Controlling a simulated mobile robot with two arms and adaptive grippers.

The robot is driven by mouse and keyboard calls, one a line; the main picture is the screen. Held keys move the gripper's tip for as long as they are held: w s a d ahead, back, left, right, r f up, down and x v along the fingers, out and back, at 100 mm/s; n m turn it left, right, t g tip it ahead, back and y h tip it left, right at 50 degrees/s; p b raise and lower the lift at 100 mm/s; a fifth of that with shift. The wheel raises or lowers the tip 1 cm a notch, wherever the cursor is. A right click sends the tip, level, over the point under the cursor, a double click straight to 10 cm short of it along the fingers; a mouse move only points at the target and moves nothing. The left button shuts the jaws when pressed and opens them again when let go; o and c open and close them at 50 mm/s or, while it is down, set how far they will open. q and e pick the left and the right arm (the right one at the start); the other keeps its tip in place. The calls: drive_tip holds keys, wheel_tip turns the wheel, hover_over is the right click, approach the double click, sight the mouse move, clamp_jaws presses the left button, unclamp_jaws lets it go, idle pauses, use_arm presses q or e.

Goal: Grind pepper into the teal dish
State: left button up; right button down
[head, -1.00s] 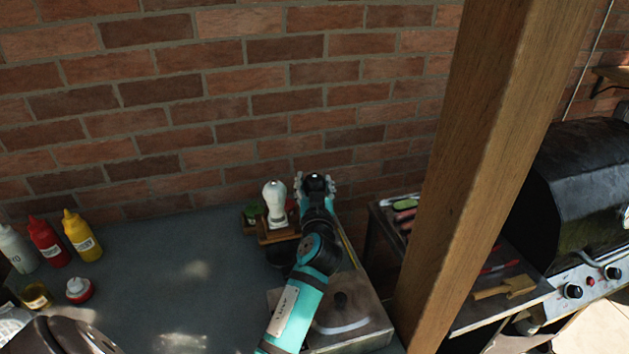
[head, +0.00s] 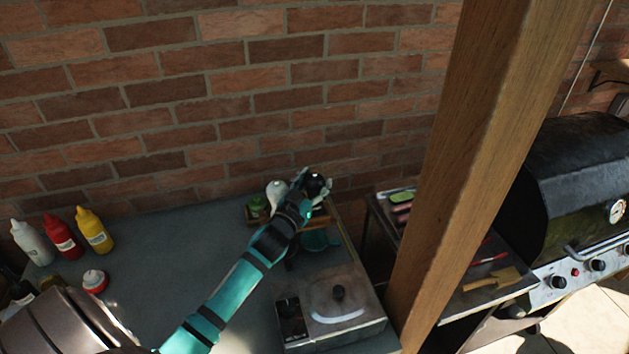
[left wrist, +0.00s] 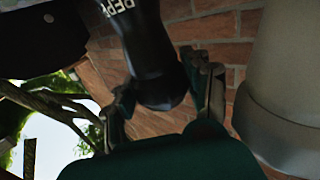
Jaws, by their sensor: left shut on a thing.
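The black pepper mill (left wrist: 150,50), with white lettering, stands between my left fingers in the left wrist view. My left gripper (head: 318,184) is shut on it; in the head view only the mill's dark top shows between the fingers. The gripper is at the back of the table, just right of a white mill (head: 274,190). The teal dish (head: 318,241) lies on the table nearer to me than the gripper, partly hidden by my left arm. My right gripper is not in view.
A small green plant (head: 257,204) is beside the white mill. A lidded metal appliance (head: 355,312) stands at the table's front right. Sauce bottles (head: 94,232) stand at the left. A brick wall (head: 200,110) is behind, a wooden post (head: 465,150) at the right. The middle of the table is clear.

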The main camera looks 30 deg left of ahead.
use_arm(q)
drive_tip(key=o, duration=1.2)
drive_tip(key=shift+f, duration=0.1)
